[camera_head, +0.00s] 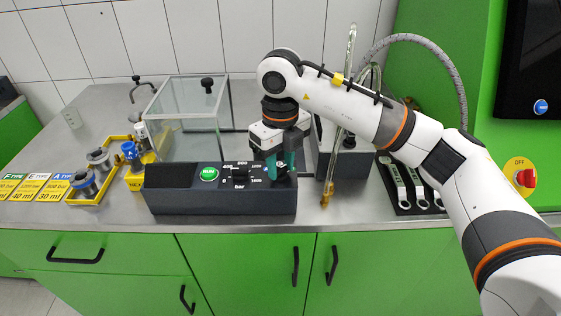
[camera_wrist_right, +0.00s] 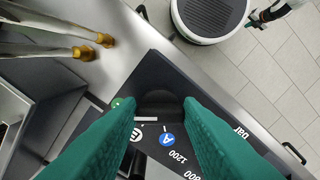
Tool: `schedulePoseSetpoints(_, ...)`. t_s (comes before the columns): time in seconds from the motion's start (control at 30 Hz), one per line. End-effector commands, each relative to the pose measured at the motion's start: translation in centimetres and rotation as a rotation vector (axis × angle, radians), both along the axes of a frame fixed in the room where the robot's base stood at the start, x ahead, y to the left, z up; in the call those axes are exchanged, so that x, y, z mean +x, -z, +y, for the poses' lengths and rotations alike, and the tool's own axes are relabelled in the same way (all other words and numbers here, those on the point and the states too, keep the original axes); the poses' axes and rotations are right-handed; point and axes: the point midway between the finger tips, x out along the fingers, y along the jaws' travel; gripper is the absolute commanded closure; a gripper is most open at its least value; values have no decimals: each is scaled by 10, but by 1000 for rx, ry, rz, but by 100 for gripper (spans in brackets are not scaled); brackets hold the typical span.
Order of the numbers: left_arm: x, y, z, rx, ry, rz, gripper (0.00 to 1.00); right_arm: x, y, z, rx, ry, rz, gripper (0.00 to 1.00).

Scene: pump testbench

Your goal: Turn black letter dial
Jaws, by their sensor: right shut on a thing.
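The dark control box (camera_head: 220,202) stands on the bench, with a green RUN button (camera_head: 209,174) and a pressure scale marked bar. My right gripper (camera_head: 280,172) points down at the right end of its panel. In the wrist view its green fingers (camera_wrist_right: 160,103) stand either side of the black letter dial (camera_wrist_right: 159,98), shut on it. White E and blue A marks (camera_wrist_right: 167,139) show beside the dial. The fingers mostly hide the dial in the head view. A small part of what looks like my left gripper (camera_wrist_right: 262,17) shows at the wrist view's top right, its jaws unclear.
A clear glass box (camera_head: 186,108) stands behind the control box. Brass-tipped pipes (camera_head: 327,190) hang close to the right of the gripper. Wrenches (camera_head: 413,188) lie in a black tray further right. Yellow trays with fittings (camera_head: 92,188) and labelled cards (camera_head: 42,187) are on the left.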

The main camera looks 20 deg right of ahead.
Motion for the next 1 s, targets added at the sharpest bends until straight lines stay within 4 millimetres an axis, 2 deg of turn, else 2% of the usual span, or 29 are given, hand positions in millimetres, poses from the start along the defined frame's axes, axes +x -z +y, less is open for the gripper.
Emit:
schedulePoseSetpoints(0.07,0,0,0,0,0,0,100,1,-2,0,1,4,-4,90)
schedulePoseSetpoints(0.1,0,0,0,0,0,0,100,1,-2,0,1,4,-4,64)
schedulePoseSetpoints(0.2,0,0,0,0,0,0,100,1,-1,0,1,3,-4,48)
schedulePoseSetpoints(0.23,0,0,0,0,0,0,100,1,-1,0,1,3,-4,45)
schedulePoseSetpoints(0.5,0,0,0,0,0,0,100,0,-1,0,1,1,-2,45)
schedulePoseSetpoints(0.63,0,2,0,0,0,0,100,1,-11,0,1,1,-6,45)
schedulePoseSetpoints(0.77,0,6,0,0,0,1,100,2,-33,0,2,2,-8,45)
schedulePoseSetpoints(1.0,0,6,0,0,0,1,100,1,-87,-1,0,3,-8,45)
